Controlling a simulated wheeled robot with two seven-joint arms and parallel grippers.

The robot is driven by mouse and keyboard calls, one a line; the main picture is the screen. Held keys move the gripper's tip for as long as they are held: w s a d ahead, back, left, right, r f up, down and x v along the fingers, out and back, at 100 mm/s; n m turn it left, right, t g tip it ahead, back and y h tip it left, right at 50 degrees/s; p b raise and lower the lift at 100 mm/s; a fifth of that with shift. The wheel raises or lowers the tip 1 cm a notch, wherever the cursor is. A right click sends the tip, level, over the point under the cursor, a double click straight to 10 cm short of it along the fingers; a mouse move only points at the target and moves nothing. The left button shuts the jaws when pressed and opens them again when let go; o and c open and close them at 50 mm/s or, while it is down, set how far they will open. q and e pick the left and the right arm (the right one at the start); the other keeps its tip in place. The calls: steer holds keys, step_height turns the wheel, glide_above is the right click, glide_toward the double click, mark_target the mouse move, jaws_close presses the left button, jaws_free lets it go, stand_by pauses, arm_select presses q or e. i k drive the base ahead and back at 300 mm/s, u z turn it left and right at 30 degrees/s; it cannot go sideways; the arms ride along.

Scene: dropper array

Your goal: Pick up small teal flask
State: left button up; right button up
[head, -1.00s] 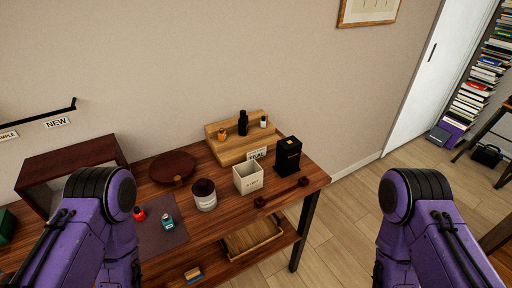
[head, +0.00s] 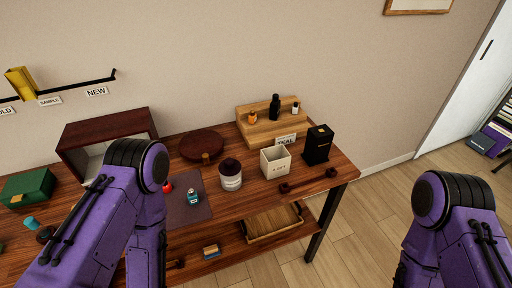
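A small teal flask (head: 193,197) with a dark cap stands on a dark mat (head: 190,213) on the wooden table. A small red flask (head: 167,186) stands just left of it, partly hidden by my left arm. A teal item (head: 31,223) also shows at the far left of the table; I cannot tell what it is. My two purple arms come in from the lower left and lower right. Neither gripper's fingertips show in the view.
A white jar (head: 231,181), a cream box (head: 275,163) and a black box (head: 317,146) stand right of the mat. Behind are a round dark red case (head: 202,145) and a wooden stepped stand (head: 260,135) with bottles. A dark red open box (head: 104,131) and green box (head: 27,187) stand left.

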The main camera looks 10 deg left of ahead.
mark_target(193, 196)
steer(key=k, duration=0.5)
steer(key=u, duration=0.6)
steer(key=i, duration=0.3)
steer(key=u, duration=0.4)
